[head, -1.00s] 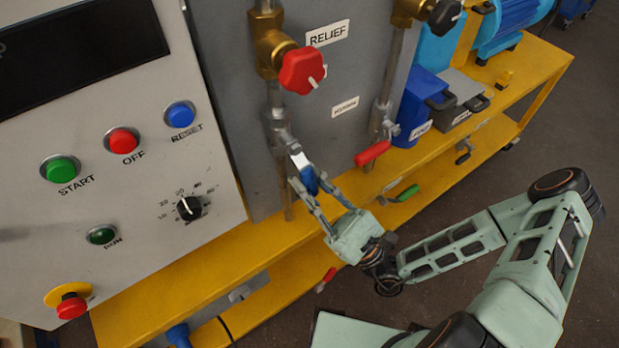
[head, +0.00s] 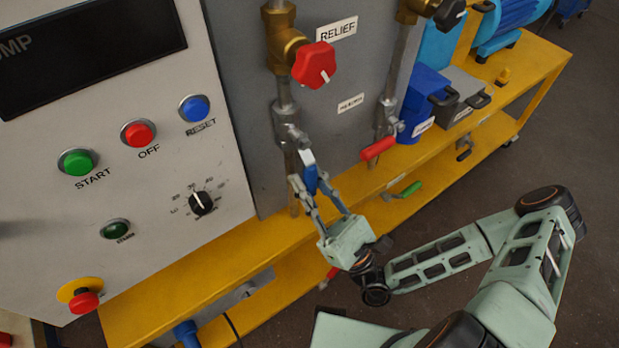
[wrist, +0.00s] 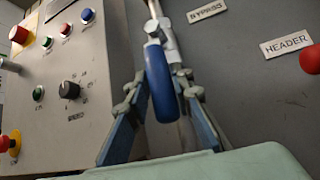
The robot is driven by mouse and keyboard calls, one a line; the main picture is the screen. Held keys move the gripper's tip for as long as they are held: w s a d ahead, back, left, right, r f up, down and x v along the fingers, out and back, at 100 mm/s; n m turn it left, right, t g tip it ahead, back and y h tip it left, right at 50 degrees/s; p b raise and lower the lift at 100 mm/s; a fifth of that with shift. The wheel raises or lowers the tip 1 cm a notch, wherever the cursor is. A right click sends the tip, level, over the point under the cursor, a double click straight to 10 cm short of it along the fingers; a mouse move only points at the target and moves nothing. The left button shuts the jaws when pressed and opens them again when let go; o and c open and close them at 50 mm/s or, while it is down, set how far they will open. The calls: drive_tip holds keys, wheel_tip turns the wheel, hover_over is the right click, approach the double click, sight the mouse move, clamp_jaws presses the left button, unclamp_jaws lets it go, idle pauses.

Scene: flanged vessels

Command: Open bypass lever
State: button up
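A lever with a blue handle (head: 310,180) hangs down from a metal valve (head: 289,125) on a vertical pipe in front of the grey panel. The fingers look open around the handle; firm contact is not visible.
A red lever (head: 378,148) is on the pipe to the right, and a green lever (head: 408,190) is lower down. A red relief knob (head: 314,65) is above. The control box (head: 160,215) stands close on the left. A yellow bench (head: 190,260) runs below.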

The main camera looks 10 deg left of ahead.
drive_tip(key=o, duration=0.3)
drive_tip(key=shift+d, duration=0.1)
drive_tip(key=v, duration=0.6)
drive_tip(key=shift+f, duration=0.1)
drive_tip(key=shift+s+d+f, duration=0.25)
drive_tip(key=shift+d+f, duration=0.15)
